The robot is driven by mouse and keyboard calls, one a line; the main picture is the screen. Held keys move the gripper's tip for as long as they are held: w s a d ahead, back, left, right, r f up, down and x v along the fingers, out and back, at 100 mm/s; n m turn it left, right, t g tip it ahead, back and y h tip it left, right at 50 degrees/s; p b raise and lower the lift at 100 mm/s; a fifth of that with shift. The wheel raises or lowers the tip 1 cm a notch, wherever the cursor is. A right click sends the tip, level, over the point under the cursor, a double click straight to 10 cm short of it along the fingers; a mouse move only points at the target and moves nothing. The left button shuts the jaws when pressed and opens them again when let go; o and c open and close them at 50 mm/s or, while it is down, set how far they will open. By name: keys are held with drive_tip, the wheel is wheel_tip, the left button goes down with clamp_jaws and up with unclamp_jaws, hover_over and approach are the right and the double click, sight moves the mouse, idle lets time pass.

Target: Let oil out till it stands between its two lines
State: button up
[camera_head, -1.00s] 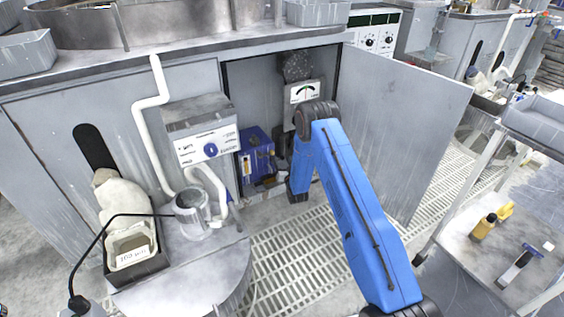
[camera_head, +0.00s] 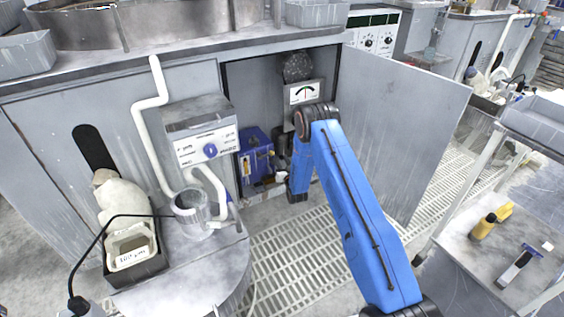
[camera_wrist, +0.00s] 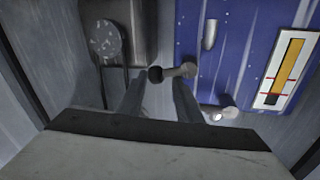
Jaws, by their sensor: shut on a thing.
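A blue oil tank (camera_head: 254,146) stands inside the open cabinet, and its blue face (camera_wrist: 225,75) fills much of the wrist view. A white sight gauge (camera_wrist: 302,75) on it shows an amber column (camera_wrist: 289,60) and two red lines. The amber passes one line and ends close to the other, beside a dark stretch; its exact end is too small to judge. A grey lever with a dark round end (camera_wrist: 156,75) juts from the tank. My gripper (camera_wrist: 160,82) is shut on this lever.
The cabinet door (camera_head: 395,130) stands open at right. A control box (camera_head: 202,140) with a blue knob and white pipes stands at left. The grated floor (camera_head: 300,250) in front is clear.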

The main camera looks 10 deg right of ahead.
drive_tip(key=shift+s+a+n, duration=0.2)
drive_tip(key=shift+a+n, duration=0.2)
drive_tip(key=shift+n, duration=0.5)
drive_tip(key=shift+f, duration=0.1)
drive_tip(key=o, duration=1)
drive_tip(key=shift+a+f, duration=0.1)
drive_tip(key=shift+o, duration=0.6)
drive_tip(key=shift+r, duration=0.2)
drive_tip(key=s+d+f, duration=0.1)
drive_tip(key=s+d, duration=0.1)
drive_tip(key=s, duration=1.5)
